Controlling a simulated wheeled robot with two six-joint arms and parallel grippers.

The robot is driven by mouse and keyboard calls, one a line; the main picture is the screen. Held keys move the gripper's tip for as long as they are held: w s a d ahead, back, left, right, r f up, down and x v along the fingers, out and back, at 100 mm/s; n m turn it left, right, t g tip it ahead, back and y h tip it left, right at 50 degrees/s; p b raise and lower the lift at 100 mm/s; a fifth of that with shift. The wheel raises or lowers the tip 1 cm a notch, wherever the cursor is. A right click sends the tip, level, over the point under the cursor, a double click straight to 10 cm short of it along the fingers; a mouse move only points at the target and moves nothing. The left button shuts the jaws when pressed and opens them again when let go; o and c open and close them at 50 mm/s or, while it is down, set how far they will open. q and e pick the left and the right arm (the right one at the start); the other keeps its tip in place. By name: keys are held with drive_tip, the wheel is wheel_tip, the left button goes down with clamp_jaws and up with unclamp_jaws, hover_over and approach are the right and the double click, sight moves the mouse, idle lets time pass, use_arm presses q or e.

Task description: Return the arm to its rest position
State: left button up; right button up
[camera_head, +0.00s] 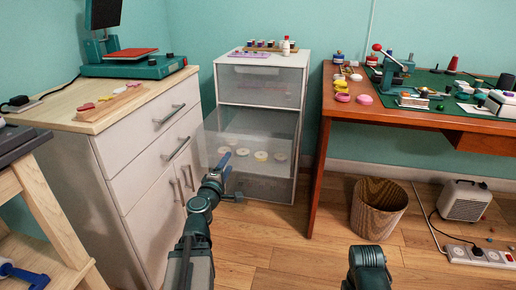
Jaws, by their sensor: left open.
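My left arm (196,225) reaches forward from the bottom of the head view. Its gripper (231,177) is open, in front of the clear-fronted drawer unit (262,120). I see nothing between its fingers. The middle drawer (212,146) of the unit is pulled out, with several small round items (261,156) in it. The gripper overlaps the drawer's front in the picture; I cannot tell whether they touch. Part of my right arm (367,268) shows at the bottom; its gripper is out of view.
A white cabinet (128,180) with a wooden top stands left. A wooden table (328,118) with tools stands right. A wicker basket (378,208), a heater (464,201) and a power strip (480,256) are on the floor. The floor between is clear.

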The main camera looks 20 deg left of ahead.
use_arm(q)
drive_tip(key=d+f+m+g+h+p, duration=0.2)
drive_tip(key=d+m+g+h+p, duration=0.4)
drive_tip(key=d, duration=0.9)
drive_tip(key=d+f+m+g+h+p, duration=0.15)
drive_tip(key=d+m+h, duration=0.25)
drive_tip(key=d+m, duration=0.8)
drive_tip(key=s+d+f+m+g+y+p, duration=0.25)
drive_tip(key=s+d+g, duration=0.25)
drive_tip(key=s, duration=0.3)
drive_tip(key=s+d+f+m+g+y+p, duration=0.2)
drive_tip(key=s+d+m+g+p, duration=0.15)
drive_tip(key=s+d, duration=0.3)
drive_tip(key=s+a+r+g+y+p, duration=0.1)
drive_tip(key=s+r+p, duration=0.1)
drive_tip(key=r+p, duration=1.7)
drive_tip(key=s+a+r+y+p, duration=0.1)
drive_tip(key=s+r+y+p, duration=0.1)
drive_tip(key=r+p, duration=1.8)
drive_tip(key=shift+s+a+r+g+p, duration=0.15)
drive_tip(key=shift+g+p, duration=0.2)
drive_tip(key=shift+g, duration=0.05)
